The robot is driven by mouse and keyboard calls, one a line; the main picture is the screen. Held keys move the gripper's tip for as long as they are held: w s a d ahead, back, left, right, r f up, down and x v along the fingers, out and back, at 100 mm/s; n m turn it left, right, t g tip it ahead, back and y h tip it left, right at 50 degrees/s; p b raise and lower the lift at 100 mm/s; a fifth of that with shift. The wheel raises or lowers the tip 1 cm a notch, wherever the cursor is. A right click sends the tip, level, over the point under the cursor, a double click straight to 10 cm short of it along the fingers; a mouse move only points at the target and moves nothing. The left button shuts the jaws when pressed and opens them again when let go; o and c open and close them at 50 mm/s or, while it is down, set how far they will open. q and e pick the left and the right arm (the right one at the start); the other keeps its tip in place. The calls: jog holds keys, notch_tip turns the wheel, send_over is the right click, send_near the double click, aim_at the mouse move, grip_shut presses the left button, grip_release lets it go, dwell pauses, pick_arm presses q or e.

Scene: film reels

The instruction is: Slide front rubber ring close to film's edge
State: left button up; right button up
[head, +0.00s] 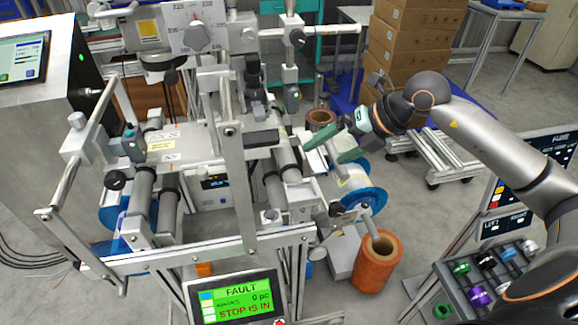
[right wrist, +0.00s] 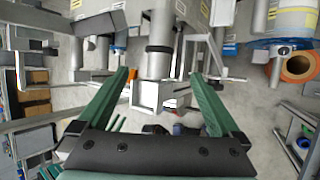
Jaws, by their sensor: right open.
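My right gripper (head: 324,147) is open and empty, its green fingers pointing left above the right-hand rollers of the machine. In the right wrist view the open fingers (right wrist: 161,78) stand on either side of a grey roller (right wrist: 160,63), apart from it. A dark band that looks like a rubber ring (right wrist: 160,48) goes around this roller. In the head view the right-hand rollers (head: 296,195) are partly covered by the frame, and I cannot tell which ring is the front one. The film's edge cannot be made out. My left gripper is not in view.
A blue-flanged reel (head: 372,198) sits just right of the rollers. An orange-brown roll (head: 376,265) stands upright on the floor. A metal upright (head: 234,185) rises in front of the rollers. A screen (head: 238,300) reads FAULT. A rack of coloured parts (head: 485,275) is at right.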

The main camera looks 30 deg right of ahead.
aim_at(298, 171)
jog(key=x, duration=1.2)
jog(key=shift+s, duration=0.2)
grip_shut()
dwell(0.4)
